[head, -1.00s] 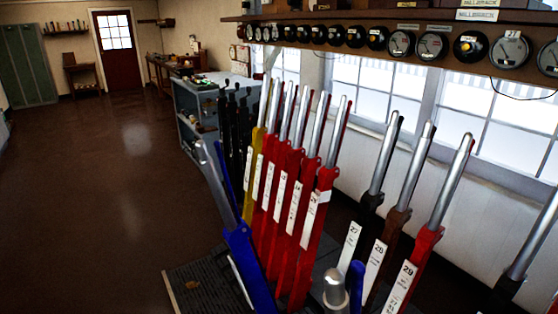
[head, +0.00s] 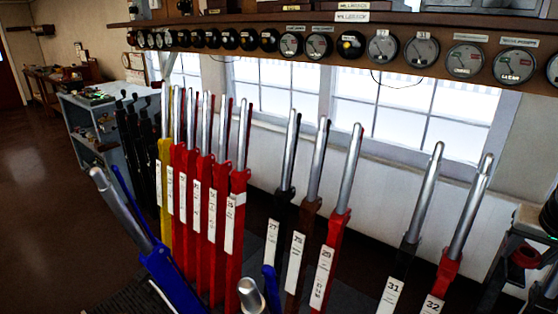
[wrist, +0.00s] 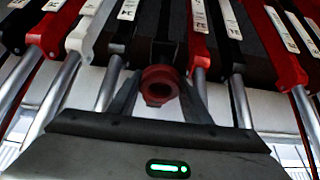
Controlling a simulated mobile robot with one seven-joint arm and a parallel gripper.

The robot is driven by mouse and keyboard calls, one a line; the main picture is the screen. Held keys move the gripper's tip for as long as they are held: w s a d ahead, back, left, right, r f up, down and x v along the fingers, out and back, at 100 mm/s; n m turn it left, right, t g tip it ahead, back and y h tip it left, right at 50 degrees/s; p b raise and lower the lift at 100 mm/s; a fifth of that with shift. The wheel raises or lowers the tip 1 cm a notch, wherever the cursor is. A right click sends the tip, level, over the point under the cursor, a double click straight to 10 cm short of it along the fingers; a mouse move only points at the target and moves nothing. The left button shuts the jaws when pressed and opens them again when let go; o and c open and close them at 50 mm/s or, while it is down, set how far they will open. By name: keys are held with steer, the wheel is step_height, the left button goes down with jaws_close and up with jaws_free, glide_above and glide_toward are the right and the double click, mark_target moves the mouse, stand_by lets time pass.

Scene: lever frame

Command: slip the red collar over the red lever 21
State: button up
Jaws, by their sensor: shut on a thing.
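The red collar (wrist: 160,73) is a short ring with a dark hole, held between the two fingers of my gripper (wrist: 160,86) in the wrist view. In the head view the collar (head: 525,257) shows at the right edge, in front of my dark gripper. It is clear of the red levers left of centre. Several red levers (head: 207,200) stand in a close row beside a yellow lever (head: 164,180). Their number plates are too small to read, so I cannot tell which is 21.
Levers 27, 28, 29 (head: 327,250), 31 (head: 398,275) and 32 (head: 440,280) stand between the red row and my gripper. A blue lever (head: 165,275) leans forward at the left. A shelf of dials (head: 330,30) runs above. Open floor lies at far left.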

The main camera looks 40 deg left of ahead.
steer(key=shift+r+p, duration=1.4)
steer(key=shift+r, duration=0.95)
steer(key=s+f+p, duration=0.1)
steer(key=s+f, duration=0.1)
steer(key=s, duration=0.6)
steer(key=s+f+p, duration=0.2)
steer(key=s+f, duration=0.1)
steer(key=s, duration=0.6)
steer(key=shift+s, duration=0.25)
steer(key=shift+s+d+f, duration=0.1)
